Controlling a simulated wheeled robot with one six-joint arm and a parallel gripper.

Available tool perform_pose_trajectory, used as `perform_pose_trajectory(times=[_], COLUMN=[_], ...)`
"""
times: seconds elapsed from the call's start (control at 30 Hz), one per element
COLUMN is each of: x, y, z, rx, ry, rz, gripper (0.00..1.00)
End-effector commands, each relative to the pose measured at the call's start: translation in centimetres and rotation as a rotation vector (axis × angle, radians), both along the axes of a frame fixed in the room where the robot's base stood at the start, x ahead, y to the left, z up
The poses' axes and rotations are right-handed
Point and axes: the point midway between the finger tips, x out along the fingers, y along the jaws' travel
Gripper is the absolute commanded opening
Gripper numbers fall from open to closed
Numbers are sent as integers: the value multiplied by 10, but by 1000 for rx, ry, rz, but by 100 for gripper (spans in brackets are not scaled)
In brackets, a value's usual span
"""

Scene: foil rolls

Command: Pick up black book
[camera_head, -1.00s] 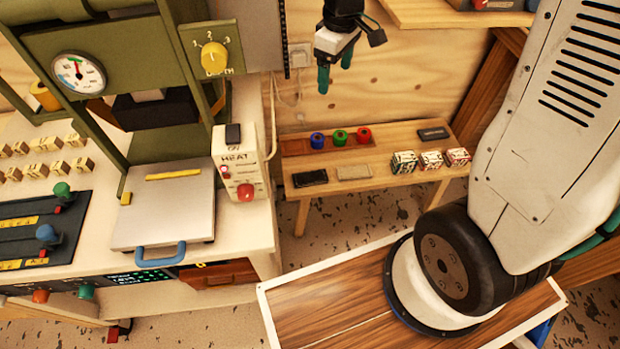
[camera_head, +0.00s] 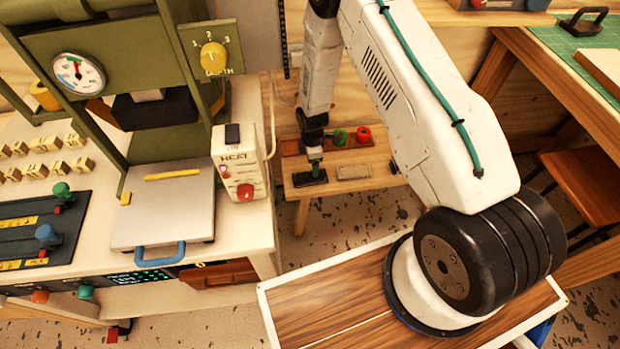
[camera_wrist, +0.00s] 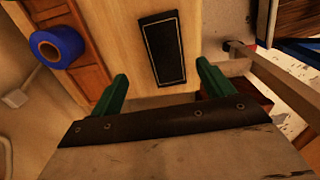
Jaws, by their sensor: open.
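The black book (camera_head: 308,179) lies flat at the front left of the low wooden bench (camera_head: 345,186). In the wrist view the black book (camera_wrist: 163,48) is a dark rectangle with a thin pale border line, centred between and beyond my fingers. My gripper (camera_head: 314,166) is just above the book in the head view. In the wrist view its two green fingers (camera_wrist: 162,82) are apart, one to each side of the book's line, with nothing between them. Whether the fingertips touch the bench cannot be told.
A blue roll (camera_wrist: 57,46) is left of the fingers in the wrist view. Green (camera_head: 340,137) and red (camera_head: 362,135) rolls stand in a wooden holder behind the book. A light tan pad (camera_head: 353,172) lies right of it. The heat unit (camera_head: 240,165) stands at left.

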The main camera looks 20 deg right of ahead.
Motion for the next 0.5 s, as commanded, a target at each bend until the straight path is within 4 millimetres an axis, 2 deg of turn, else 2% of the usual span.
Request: perform_pose_trajectory(times=[0.5], x=[-9], y=[2], z=[-67], rx=[0], ry=[2], rz=[-2], gripper=[80])
